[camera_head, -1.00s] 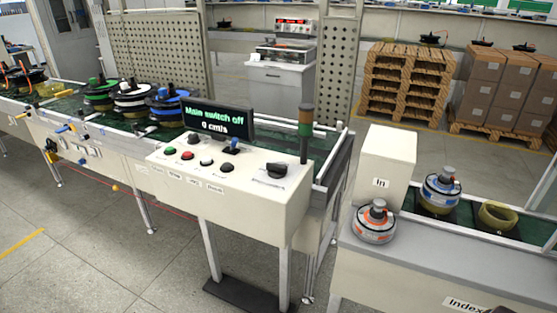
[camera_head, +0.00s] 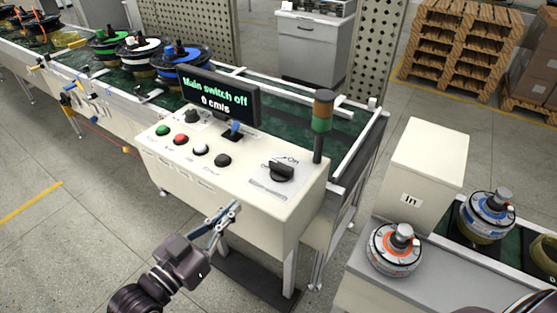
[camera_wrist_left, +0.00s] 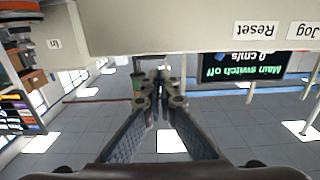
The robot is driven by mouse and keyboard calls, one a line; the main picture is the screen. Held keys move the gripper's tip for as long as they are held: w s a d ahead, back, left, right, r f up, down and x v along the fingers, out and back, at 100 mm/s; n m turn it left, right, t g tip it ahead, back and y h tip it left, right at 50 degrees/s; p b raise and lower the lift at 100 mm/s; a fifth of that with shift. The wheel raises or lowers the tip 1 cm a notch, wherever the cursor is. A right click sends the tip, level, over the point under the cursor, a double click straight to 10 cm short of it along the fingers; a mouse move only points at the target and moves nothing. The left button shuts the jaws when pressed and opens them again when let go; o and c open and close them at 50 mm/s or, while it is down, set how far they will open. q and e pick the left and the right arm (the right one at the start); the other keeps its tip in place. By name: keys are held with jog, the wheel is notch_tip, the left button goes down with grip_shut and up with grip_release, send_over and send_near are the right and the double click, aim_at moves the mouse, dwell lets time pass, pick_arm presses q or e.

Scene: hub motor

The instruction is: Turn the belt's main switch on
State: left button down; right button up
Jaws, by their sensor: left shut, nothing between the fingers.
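The main switch is a black rotary knob (camera_head: 281,172) on the right part of the cream control box's (camera_head: 287,215) sloped top, with "On" printed at its upper right. The display (camera_head: 219,98) reads "Main switch off" and "0 cm/s". My left gripper (camera_head: 236,208) is shut and empty, in front of the box's front face, below and left of the knob and apart from it. In the left wrist view its fingers (camera_wrist_left: 158,80) come together; the box with "Reset" and "Jog" labels (camera_wrist_left: 255,28) shows upside down, and the knob is not visible.
Several push buttons, including a red one (camera_head: 181,140), sit left of the knob. A signal tower (camera_head: 321,122) stands just behind its right side. A cream "In" box (camera_head: 425,170) and an orange-marked hub motor (camera_head: 396,250) stand on the grey table at right. Floor is free before the box.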

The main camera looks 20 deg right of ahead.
pick_arm(q)
jog(key=b, duration=0.5)
send_near(271, 166)
jog(key=x, duration=0.7)
jog(key=shift+s+d, duration=0.2)
jog(key=shift+s, duration=0.05)
jog(key=shift+r, duration=0.1)
pick_arm(e)
jog(key=f, duration=0.4)
jog(key=shift+s+a+f, duration=0.25)
jog(key=shift+a+f, duration=0.1)
jog(key=shift+a, duration=0.05)
pick_arm(q)
jog(key=shift+w+a+p, duration=0.1)
jog(key=shift+w+p, duration=0.1)
jog(key=shift+p, duration=0.3)
pick_arm(e)
jog(key=shift+s+a+r, duration=0.1)
jog(key=shift+s+r, duration=0.15)
jog(key=shift+r, duration=0.1)
